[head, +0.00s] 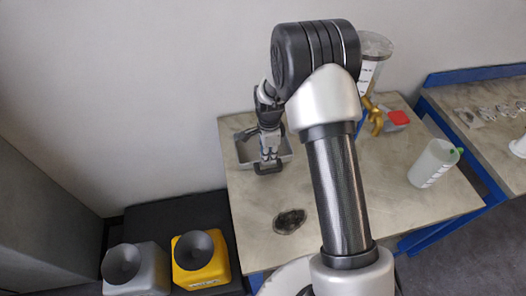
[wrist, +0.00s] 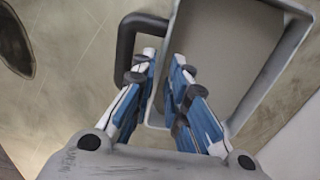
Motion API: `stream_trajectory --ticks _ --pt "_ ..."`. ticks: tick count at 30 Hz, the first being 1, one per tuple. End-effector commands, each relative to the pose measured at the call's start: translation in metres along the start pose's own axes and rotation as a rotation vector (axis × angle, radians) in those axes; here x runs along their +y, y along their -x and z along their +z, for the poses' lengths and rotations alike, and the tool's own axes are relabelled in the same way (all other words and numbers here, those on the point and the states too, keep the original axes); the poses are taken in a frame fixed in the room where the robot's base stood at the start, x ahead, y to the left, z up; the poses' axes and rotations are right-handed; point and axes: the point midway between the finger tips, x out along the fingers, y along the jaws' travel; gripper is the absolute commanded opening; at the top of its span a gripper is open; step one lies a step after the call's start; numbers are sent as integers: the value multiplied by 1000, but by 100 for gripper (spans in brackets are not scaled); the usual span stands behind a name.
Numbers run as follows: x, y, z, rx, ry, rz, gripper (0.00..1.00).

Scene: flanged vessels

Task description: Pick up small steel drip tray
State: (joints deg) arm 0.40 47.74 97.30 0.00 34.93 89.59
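The small steel drip tray (head: 284,152) is a shallow grey tray at the back left of the bench. It also fills the upper right of the wrist view (wrist: 296,8). A dark loop handle (wrist: 126,45) stands out from its side; in the head view it faces the front (head: 268,170). My gripper (head: 268,158) is down at this handle side of the tray. In the wrist view my gripper (wrist: 164,62) has its fingers apart, with the tray's side wall between them. One finger overlaps the handle loop, the other the tray's inside. Contact is unclear.
A dark round piece (head: 289,221) lies on the bench (head: 255,235) in front. A translucent jug (head: 433,163), a gold fitting (head: 374,115) and a red item (head: 399,118) are to the right. Yellow (head: 205,272) and grey containers (head: 140,275) stand lower left. A wall is behind.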

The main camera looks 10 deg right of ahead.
Motion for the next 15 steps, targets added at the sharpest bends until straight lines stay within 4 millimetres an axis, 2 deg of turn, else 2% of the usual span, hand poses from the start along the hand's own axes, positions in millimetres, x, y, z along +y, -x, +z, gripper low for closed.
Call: stream_trajectory --ticks 1,3,6,12,15 --pt "2 -12 -2 0 -1 4 14" --pt "2 -23 -1 0 0 3 14" --pt "1 -31 -1 0 0 2 14" --pt "1 -30 -1 0 0 0 14" --pt "1 -30 -1 0 0 0 8"
